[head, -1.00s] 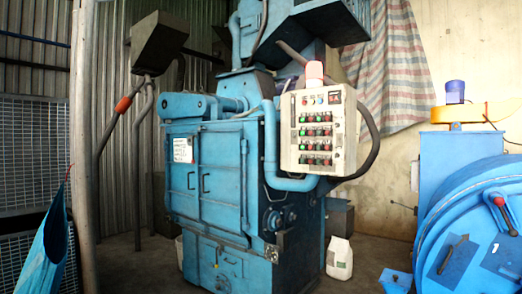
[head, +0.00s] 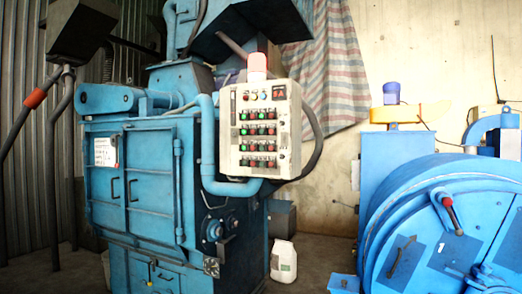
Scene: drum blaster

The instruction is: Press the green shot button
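The control panel (head: 262,130) is a pale box on the front right of a blue blasting machine (head: 150,180), near the middle of the head view. It carries several rows of green and red buttons, with a small red display at its upper right. Several green buttons show, but their labels are too small to read, so I cannot tell which one is the shot button. A red lamp (head: 257,64) sits on top of the panel. My gripper is not in view.
A blue drum machine (head: 440,235) stands at the right. A white jug (head: 284,261) is on the floor between the machines. A grey pipe (head: 60,130) and dark hopper stand at the left. A striped cloth (head: 325,65) hangs behind. Some floor is bare near the jug.

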